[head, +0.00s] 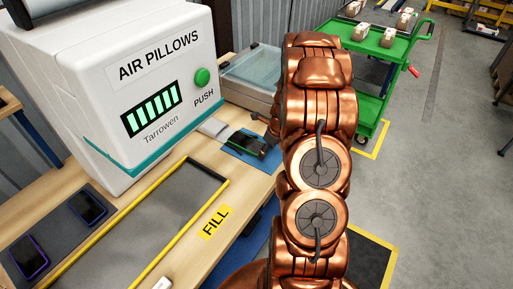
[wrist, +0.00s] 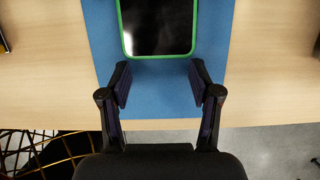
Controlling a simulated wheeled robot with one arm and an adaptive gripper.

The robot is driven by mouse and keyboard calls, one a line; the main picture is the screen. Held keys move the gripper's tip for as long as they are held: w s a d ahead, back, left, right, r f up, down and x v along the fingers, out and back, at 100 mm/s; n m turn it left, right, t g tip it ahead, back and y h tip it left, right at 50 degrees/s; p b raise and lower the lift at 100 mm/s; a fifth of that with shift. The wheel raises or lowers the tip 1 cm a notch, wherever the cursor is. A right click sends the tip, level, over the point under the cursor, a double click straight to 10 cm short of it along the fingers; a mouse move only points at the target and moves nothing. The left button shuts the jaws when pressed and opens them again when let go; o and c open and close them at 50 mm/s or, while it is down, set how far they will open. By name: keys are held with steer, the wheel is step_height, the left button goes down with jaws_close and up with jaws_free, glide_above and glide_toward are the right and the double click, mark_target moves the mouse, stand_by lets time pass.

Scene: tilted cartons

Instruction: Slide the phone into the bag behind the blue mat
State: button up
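A phone with a black screen and green edge (wrist: 158,27) lies flat on the blue mat (wrist: 102,30) in the wrist view. The phone (head: 246,143) and mat (head: 262,159) also show in the head view, left of my arm. My gripper (wrist: 160,82) is open and empty; its two fingertips are apart, just short of the phone's near edge. In the head view my copper arm mostly hides the gripper. A small flat whitish item (head: 212,128), apparently the bag, lies left of the mat; its opening cannot be made out.
A white air-pillow machine (head: 150,75) stands left on the wooden table. A yellow-edged grey area (head: 150,215) and two more phones (head: 88,207) (head: 30,256) on a dark mat are nearer. A clear-lidded bin (head: 250,75) stands behind; a green cart (head: 385,48) is on the floor.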

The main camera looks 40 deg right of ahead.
mark_target(240, 138)
steer(key=shift+w+a+p, duration=0.3)
steer(key=shift+w+p, duration=0.3)
steer(key=shift+w, duration=0.4)
steer(key=shift+w+a+p, duration=0.3)
steer(key=shift+w+p, duration=0.3)
steer(key=shift+w, duration=0.35)
steer(key=shift+w, duration=0.15)
steer(key=shift+w+a+r+p, duration=0.1)
steer(key=shift+w+a+p, duration=0.1)
steer(key=shift+w+p, duration=0.45)
steer(key=shift+w+a+f+p, duration=0.1)
steer(key=shift+w+a+p, duration=0.1)
steer(key=shift+w+p, duration=0.45)
steer(key=shift+w+a+r+p, duration=0.1)
steer(key=shift+w+a+p, duration=0.1)
steer(key=shift+w+p, duration=0.4)
steer(key=shift+w+a, duration=0.15)
steer(key=shift+w, duration=0.2)
steer(key=shift+w, duration=0.1)
steer(key=shift+w+a+p, duration=0.15)
steer(key=shift+w+p, duration=0.1)
steer(key=shift+w, duration=0.25)
steer(key=shift+w+a+p, duration=0.15)
steer(key=shift+w+p, duration=0.1)
steer(key=shift+w, duration=0.25)
steer(key=shift+w+a, duration=0.1)
steer(key=shift+w, duration=0.25)
